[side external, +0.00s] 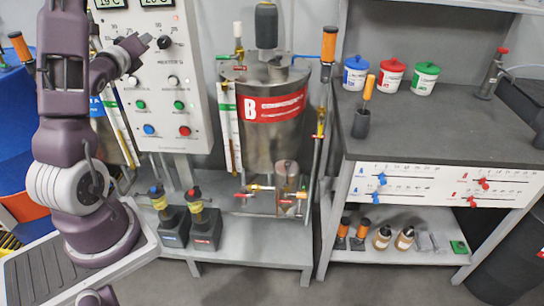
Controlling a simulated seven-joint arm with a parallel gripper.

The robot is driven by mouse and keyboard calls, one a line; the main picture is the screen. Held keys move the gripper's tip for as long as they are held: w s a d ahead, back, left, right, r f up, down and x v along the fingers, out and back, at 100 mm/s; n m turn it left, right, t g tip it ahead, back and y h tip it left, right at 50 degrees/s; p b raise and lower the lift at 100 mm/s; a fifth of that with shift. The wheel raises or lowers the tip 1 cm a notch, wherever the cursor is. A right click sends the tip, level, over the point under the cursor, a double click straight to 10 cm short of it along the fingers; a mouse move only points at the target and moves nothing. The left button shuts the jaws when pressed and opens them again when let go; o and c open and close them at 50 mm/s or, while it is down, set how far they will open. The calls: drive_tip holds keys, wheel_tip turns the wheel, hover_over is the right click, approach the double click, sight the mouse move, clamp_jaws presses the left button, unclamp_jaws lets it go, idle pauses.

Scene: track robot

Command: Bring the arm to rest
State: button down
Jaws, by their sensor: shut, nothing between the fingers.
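My gripper (141,43) is at the upper left, in front of the control panel (165,110). Its fingers are shut and empty. The fingertips are close to the dark knob at the upper part of the panel, and I cannot tell whether they touch it. My arm is folded upright at the left, and its base stands on a grey track platform (40,270).
A steel tank (275,150) with a red B label stands in the middle, with pipes and orange-handled valves around it. A grey bench (440,125) at the right holds blue, red and green lidded jars (391,76). Two dark pump-like devices (205,228) stand on the low shelf.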

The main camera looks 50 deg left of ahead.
drive_tip(key=shift+s+d, duration=0.5)
drive_tip(key=shift+w, duration=0.1)
drive_tip(key=w+d+n+g+h, duration=0.2)
drive_tip(key=d+n+h, duration=0.2)
drive_tip(key=d+n, duration=0.6)
drive_tip(key=w+d+n+g+h, duration=0.1)
drive_tip(key=w+d+n+h, duration=0.4)
drive_tip(key=d, duration=0.8)
drive_tip(key=s+d+f+n+g+h, duration=0.2)
drive_tip(key=s+d+n, duration=0.4)
drive_tip(key=s+d, duration=1.2)
drive_tip(key=shift+g+h, duration=0.9)
drive_tip(key=shift+g, duration=0.2)
drive_tip(key=shift+f, duration=0.1)
